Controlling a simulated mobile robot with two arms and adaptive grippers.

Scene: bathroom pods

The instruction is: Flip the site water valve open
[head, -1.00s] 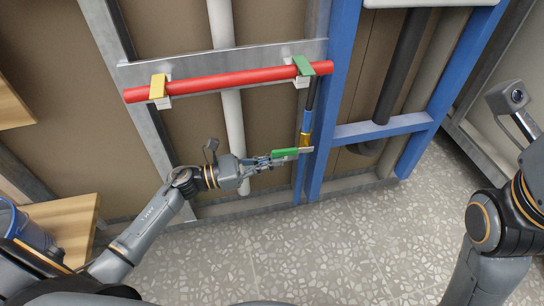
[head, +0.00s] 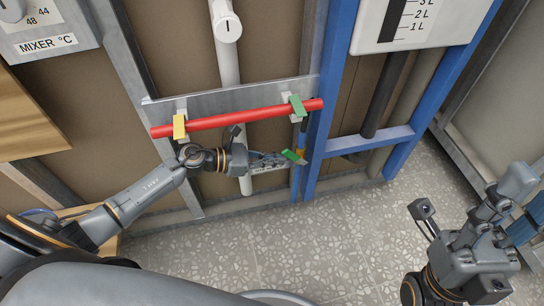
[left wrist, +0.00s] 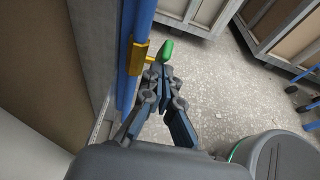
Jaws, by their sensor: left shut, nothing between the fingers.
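The water valve has a brass body (head: 301,152) on a thin blue pipe, low beside the blue post, and a short green lever (head: 291,156). In the left wrist view the brass body (left wrist: 138,56) sits on the pipe, and the green lever (left wrist: 167,50) sticks out from it to the right, across the pipe. My left gripper (head: 287,161) is shut and empty, its tips right at the lever; it also shows in the left wrist view (left wrist: 161,74). Whether they touch is unclear.
A red pipe (head: 235,118) with a yellow clip (head: 179,127) and a green clip (head: 297,106) runs above my left gripper. A white vertical pipe (head: 228,70) stands behind it. A blue post (head: 322,100) is close right. The speckled floor (head: 330,230) is clear.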

